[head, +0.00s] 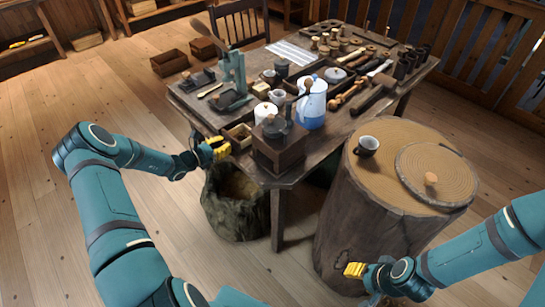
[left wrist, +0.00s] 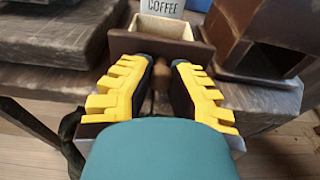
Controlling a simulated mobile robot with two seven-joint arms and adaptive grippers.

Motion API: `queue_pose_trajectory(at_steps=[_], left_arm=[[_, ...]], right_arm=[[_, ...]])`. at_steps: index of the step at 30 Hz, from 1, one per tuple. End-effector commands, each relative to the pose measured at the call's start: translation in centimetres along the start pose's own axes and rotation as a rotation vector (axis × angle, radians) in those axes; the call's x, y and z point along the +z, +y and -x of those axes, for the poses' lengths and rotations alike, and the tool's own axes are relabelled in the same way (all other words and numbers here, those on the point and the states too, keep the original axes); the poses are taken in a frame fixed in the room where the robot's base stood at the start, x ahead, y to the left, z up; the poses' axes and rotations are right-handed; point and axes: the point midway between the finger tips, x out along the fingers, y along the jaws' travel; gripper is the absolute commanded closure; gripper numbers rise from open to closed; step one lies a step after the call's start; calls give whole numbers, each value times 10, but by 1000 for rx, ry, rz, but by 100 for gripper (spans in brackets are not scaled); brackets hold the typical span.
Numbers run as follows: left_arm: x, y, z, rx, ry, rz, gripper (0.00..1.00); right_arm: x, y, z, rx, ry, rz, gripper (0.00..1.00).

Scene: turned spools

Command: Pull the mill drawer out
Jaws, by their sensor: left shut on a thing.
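The mill (head: 278,150) is a dark wooden box with a dark top and crank, near the table's front corner. In the left wrist view the mill (left wrist: 262,35) is at the right, with a dark opening low in its side. The small open-topped drawer (head: 238,134) lies left of the mill; in the wrist view its brown front (left wrist: 190,47) appears beside the opening, clear of it. My left gripper (head: 218,148) is shut on the drawer's knob (left wrist: 161,78), mostly hidden between the yellow fingers. My right gripper (head: 355,270) is low before the stump; its opening is unclear.
A white canister marked COFFEE (left wrist: 163,8) stands just behind the drawer. A blue-white jug (head: 311,103) and a green press (head: 233,80) are close by. A stump (head: 365,225) with a cup (head: 367,146) stands at right.

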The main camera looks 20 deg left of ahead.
Motion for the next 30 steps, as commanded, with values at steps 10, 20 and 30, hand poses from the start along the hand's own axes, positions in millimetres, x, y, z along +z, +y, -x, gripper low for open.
queue_pose_trajectory(at_steps=[10,20,30], left_arm=[[0,0,0,0,0,0,56],[0,1,32,3,2,1,56],[0,1,98,2,1,-1,56]], right_arm=[[0,0,0,0,0,0,53],[0,0,0,0,0,0,53],[0,0,0,0,0,0,53]])
